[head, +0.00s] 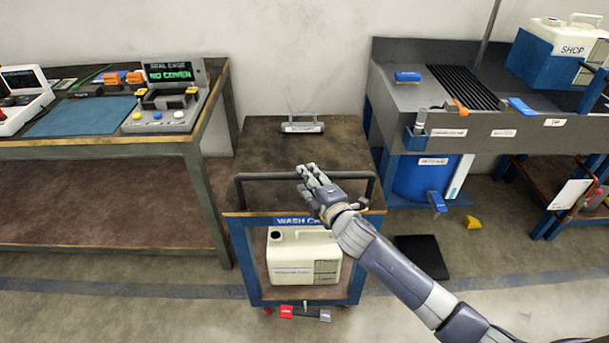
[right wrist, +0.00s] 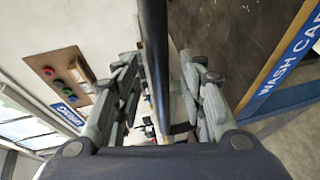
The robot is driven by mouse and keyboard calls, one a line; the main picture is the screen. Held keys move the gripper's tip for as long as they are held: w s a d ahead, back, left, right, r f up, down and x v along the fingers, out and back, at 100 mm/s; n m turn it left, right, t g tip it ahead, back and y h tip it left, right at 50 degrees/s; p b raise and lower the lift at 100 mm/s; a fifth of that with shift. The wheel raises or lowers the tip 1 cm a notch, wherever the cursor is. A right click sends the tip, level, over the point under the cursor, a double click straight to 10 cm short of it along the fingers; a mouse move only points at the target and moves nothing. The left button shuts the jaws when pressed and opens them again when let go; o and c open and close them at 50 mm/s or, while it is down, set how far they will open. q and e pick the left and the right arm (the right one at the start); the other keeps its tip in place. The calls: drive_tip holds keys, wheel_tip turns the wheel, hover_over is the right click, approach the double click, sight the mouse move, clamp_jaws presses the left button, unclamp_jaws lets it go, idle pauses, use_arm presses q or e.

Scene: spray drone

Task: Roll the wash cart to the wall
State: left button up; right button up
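The wash cart (head: 237,250) stands between the workbench and the sink, with a dark top, a blue frame and a "WASH CART" label. Its dark push handle (head: 262,177) runs across the near side of the top. My right gripper (head: 310,178) is at the right-middle of this handle. In the right wrist view, the handle (right wrist: 155,50) passes between the fingers of my right gripper (right wrist: 161,75), which stand apart on both sides; contact cannot be told. The back wall (head: 290,50) is behind the cart. My left gripper is not in view.
A cream jug (head: 303,258) sits on the cart's lower shelf. A labelled metal bracket (head: 302,127) is at the top's far end. The workbench (head: 190,150) is close at left, the sink (head: 500,130) at right. A black mat (head: 422,257) and yellow wedge (head: 473,222) lie right.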

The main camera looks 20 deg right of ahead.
drive_tip(key=shift+x, duration=1.4)
clamp_jaws()
drive_tip(key=shift+w, duration=0.1)
